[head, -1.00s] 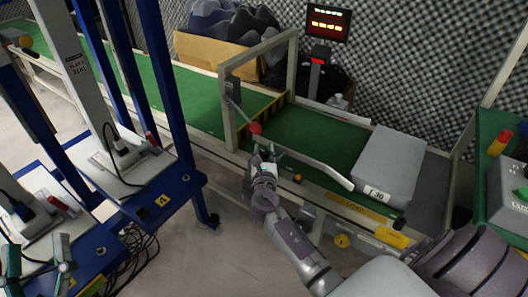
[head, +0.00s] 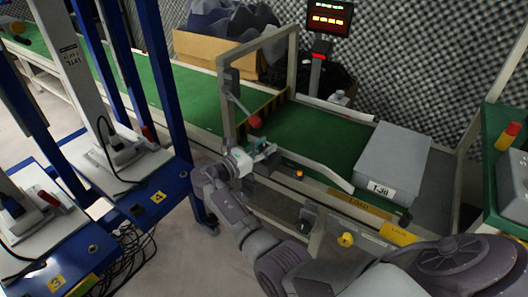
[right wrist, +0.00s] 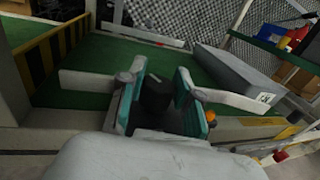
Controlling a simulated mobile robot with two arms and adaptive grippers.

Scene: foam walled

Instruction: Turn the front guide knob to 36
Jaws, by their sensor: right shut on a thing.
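My right gripper (head: 262,153) is at the near edge of the green conveyor, by the left end of the pale front guide rail (head: 318,172). In the right wrist view its teal-padded fingers (right wrist: 160,98) stand on both sides of a dark knob (right wrist: 155,95) and are shut on it. The guide rail (right wrist: 238,99) passes behind the fingers there. The fingers mostly hide the knob in the head view, and I cannot read any scale or setting on it. My left gripper is not clearly visible.
A grey box (head: 393,160) lies on the belt at right. A red-ended lever (head: 254,121) hangs from the frame just above my right gripper. A lit display (head: 328,18) stands behind. Blue-framed stations (head: 140,185) stand at left, with loose cables below.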

